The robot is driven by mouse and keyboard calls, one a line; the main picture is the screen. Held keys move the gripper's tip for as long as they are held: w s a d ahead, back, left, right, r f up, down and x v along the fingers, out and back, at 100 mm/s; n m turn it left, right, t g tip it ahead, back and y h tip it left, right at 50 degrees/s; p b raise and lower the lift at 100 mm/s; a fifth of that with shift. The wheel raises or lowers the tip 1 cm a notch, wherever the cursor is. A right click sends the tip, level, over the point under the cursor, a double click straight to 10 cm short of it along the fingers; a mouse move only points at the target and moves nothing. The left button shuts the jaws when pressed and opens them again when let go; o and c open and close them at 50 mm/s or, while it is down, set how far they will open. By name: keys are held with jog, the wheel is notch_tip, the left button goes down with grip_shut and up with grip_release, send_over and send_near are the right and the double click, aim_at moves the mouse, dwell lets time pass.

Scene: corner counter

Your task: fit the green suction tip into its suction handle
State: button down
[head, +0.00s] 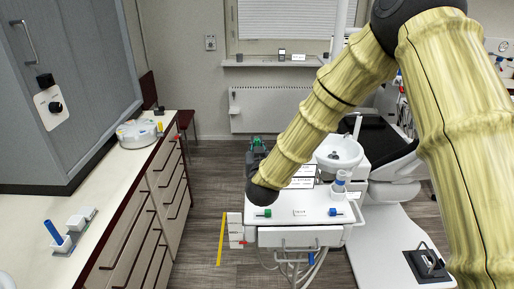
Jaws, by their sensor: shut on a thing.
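My gripper (257,146) is small and far off in the head view, beyond the dark end of my arm and over the floor left of the white dental unit. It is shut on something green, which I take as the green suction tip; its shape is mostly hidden. A short green piece (263,212), possibly the suction handle's green end, sits at the left of the unit's white tray top (312,218), nearer the camera than my gripper. A similar blue piece (335,211) sits at the right of that top.
On the left counter (25,258), a blue stick (53,232) leans in a small holder beside pale boxes. A round white device (138,133) stands farther back. A white bottle-like item (341,183), a basin (339,152) and the dark chair are right.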

jog(key=shift+f+b, duration=1.8)
jog(key=shift+f, duration=0.75)
dwell(0.5)
jog(key=c, duration=1.4)
grip_release()
jog(key=shift+c, duration=0.2)
jog(key=s, duration=1.2)
jog(key=shift+d+r, duration=0.25)
jog(key=shift+d, duration=0.1)
